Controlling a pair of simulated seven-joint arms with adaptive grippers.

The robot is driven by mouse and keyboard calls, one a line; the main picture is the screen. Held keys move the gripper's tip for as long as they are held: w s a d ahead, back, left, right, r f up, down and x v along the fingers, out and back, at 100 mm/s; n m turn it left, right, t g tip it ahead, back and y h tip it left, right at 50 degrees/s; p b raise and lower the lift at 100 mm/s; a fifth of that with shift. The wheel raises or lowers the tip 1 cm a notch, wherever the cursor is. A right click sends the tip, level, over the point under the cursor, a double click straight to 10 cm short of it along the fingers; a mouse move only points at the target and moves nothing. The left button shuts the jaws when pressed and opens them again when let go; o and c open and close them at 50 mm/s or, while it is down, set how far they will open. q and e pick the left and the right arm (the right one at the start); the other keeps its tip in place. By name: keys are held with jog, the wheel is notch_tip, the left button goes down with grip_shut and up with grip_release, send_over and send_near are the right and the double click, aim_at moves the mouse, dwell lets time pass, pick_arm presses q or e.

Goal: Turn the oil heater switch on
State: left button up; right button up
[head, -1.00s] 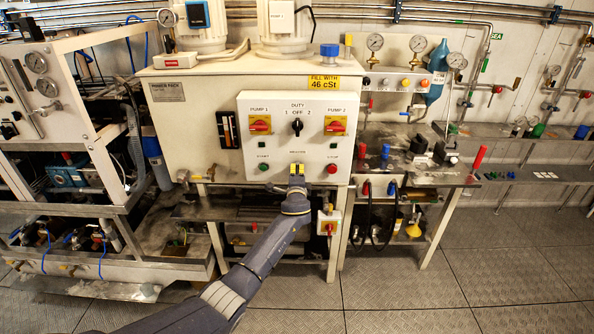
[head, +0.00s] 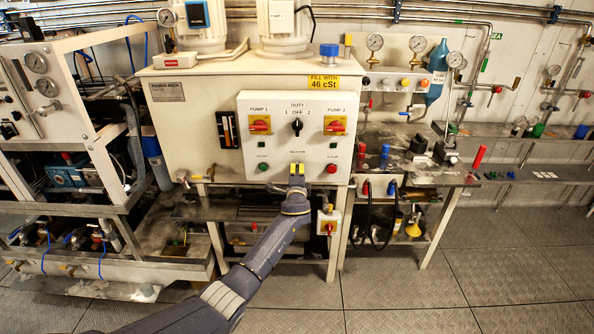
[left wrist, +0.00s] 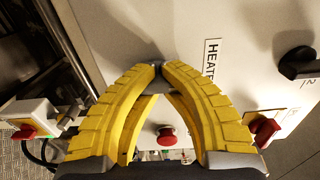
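The white control panel (head: 270,108) on the power pack carries a heater label (left wrist: 211,60), which I see partly in the left wrist view. The oil heater switch is below the black duty knob (head: 297,126) and is hidden behind my left gripper in the head view. My left gripper (head: 297,168) is up against the panel, between the green and red buttons. In the left wrist view its yellow fingers (left wrist: 160,68) meet around a small dark part, which looks like the switch knob and is mostly covered. Which way the switch points cannot be seen. My right gripper is out of view.
A red button (head: 332,168) and a green button (head: 263,167) flank the gripper. The red-yellow pump 1 (head: 260,124) and pump 2 (head: 336,124) switches sit above. A red-handled isolator (head: 329,224) hangs below right. The floor in front is clear.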

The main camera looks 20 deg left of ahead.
pick_arm(q)
jog(key=o, duration=0.4)
jog(key=shift+d, duration=0.5)
jog(key=shift+c, duration=0.2)
jog(key=shift+o, duration=1.2)
jog(key=shift+s+d+f, duration=0.15)
jog(key=shift+s+d, duration=0.05)
jog(key=shift+s, duration=0.15)
jog(key=o, duration=0.5)
jog(key=shift+s+d, duration=0.15)
jog(key=shift+s, duration=0.3)
jog(key=a+v, duration=0.1)
jog(key=v, duration=0.9)
jog(key=shift+s, duration=0.15)
jog(key=shift+a, duration=0.1)
